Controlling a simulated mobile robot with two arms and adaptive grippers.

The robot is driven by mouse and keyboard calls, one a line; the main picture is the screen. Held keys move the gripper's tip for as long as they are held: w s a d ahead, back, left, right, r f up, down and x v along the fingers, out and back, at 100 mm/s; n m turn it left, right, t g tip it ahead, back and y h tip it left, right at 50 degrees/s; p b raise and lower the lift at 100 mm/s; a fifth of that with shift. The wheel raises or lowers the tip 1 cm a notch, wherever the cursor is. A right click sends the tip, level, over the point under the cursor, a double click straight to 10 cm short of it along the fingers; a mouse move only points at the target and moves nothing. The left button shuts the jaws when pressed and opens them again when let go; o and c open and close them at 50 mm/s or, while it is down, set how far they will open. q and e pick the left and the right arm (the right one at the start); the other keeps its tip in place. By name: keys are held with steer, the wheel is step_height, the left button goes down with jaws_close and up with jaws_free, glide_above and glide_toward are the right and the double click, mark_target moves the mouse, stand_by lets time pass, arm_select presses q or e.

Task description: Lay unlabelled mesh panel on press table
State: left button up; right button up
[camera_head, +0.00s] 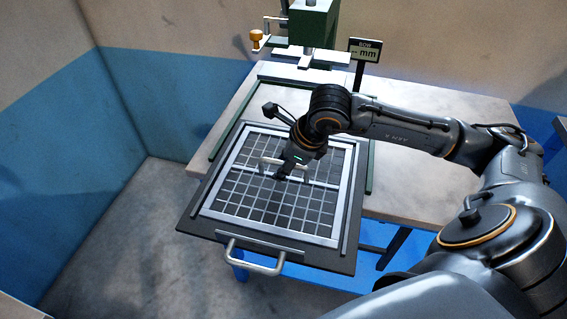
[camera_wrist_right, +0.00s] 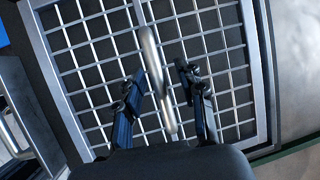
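The mesh panel (camera_head: 232,202) has a pale metal frame, a grey grid and a middle crossbar; no label can be made out on it. It lies flat on a black sliding tray (camera_head: 205,222) at the press table (camera_head: 432,190). In the right wrist view the mesh (camera_wrist_right: 95,60) fills most of the picture, with a raised grip bar (camera_wrist_right: 149,50) on it. My right gripper (camera_wrist_right: 162,88) is over the panel with its fingers apart, one on each side of the bar, with visible gaps. In the head view my right gripper (camera_head: 284,174) partly hides the panel's centre. My left gripper is not in view.
A green press (camera_head: 314,25) stands behind the panel, with a small display (camera_head: 366,48) reading "mm" to its right. The tray's front handle (camera_head: 255,262) juts out over the floor. Green rails (camera_head: 228,125) flank the tray. The tabletop is clear at the right.

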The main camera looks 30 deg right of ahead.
steer(key=shift+s+f, duration=0.1)
steer(key=v, duration=1.2)
